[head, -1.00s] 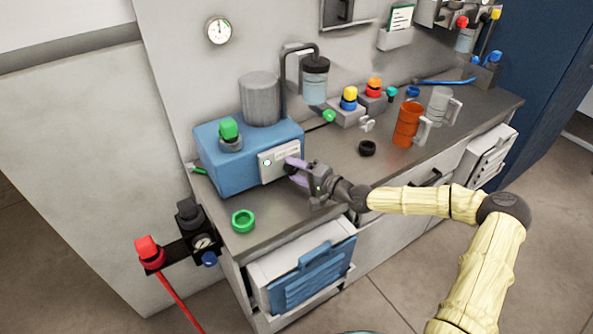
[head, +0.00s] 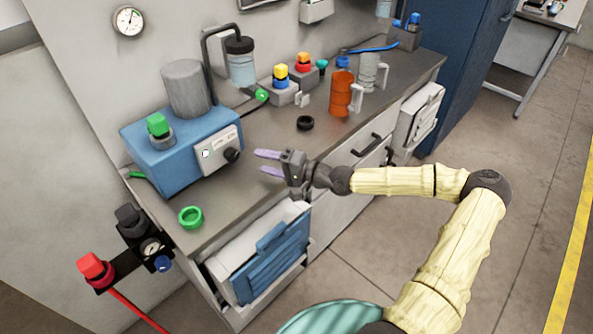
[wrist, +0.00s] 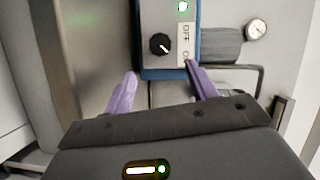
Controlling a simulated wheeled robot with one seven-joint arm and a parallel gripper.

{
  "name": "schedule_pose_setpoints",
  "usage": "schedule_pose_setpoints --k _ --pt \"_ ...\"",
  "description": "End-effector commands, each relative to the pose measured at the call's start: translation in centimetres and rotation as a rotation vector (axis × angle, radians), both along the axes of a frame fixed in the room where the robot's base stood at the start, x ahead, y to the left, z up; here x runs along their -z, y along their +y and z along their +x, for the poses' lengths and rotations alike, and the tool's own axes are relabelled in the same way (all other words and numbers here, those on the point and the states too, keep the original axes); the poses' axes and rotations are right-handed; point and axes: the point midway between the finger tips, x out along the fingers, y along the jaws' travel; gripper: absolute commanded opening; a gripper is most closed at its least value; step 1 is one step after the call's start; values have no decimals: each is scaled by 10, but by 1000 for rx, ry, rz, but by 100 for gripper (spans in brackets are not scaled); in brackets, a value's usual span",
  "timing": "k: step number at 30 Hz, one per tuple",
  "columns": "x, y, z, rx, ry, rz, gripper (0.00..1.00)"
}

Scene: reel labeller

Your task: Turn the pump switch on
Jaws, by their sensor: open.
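The blue pump box (head: 160,168) stands at the left end of the worktop, with a grey cylinder (head: 187,90) and a green knob (head: 157,124) on top. Its pale front panel (head: 214,148) carries a black rotary switch (head: 232,155). In the wrist view the switch (wrist: 159,44) shows a white pointer line slanting to the lower right. Sideways "OFF" lettering (wrist: 186,33) and a lit green lamp (wrist: 183,7) are beside it. My gripper (head: 267,163) is open and empty, with lilac fingers towards the panel, apart from the switch to its right.
A red-knobbed valve (head: 95,268) is at lower left.

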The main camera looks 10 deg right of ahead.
Motion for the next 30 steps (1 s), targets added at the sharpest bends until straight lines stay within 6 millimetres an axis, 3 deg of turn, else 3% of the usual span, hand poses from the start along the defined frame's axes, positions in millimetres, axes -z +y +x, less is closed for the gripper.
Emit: schedule_pose_setpoints --k 18,30 --pt "-4 -63 -40 6 2 6 57" --pt "-6 -70 -46 2 1 0 57"
